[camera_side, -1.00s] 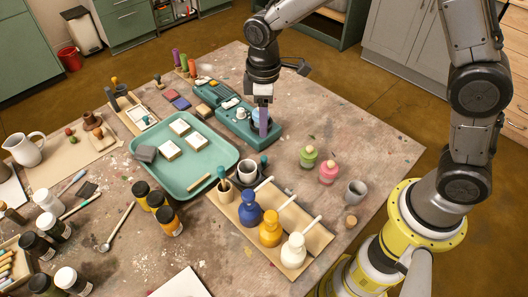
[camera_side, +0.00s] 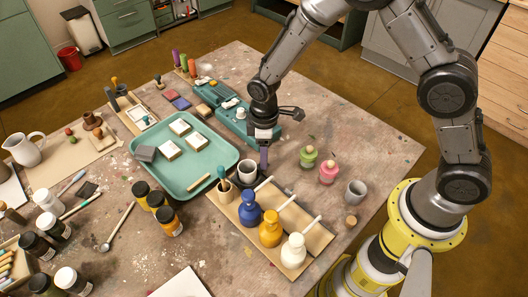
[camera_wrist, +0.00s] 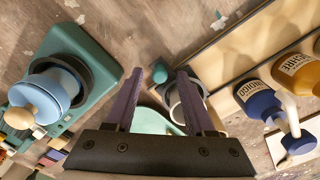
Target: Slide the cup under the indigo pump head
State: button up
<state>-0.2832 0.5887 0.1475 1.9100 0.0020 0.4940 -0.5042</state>
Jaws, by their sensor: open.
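A white cup with a dark inside (camera_side: 247,172) stands at the upper left end of the pump board (camera_side: 224,208), apart from the bottles. The blue indigo bottle (camera_side: 249,213) stands on the board below it in the side view, its white spout pointing up and right. The wrist view shows the bottle's INDIGO label (camera_wrist: 262,104). My gripper (camera_side: 264,164) is open, pointing down just right of the cup in the side view. In the wrist view the cup (camera_wrist: 186,104) shows beyond the right finger of my gripper (camera_wrist: 159,74), partly hidden by it. I cannot tell whether they touch.
Yellow (camera_side: 270,234) and white (camera_side: 293,252) pump bottles share the board. Behind is a teal machine (camera_side: 236,124). Green and pink jars (camera_side: 309,157) stand right, with bare table between.

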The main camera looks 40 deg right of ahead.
grip_shut()
dwell(1.4)
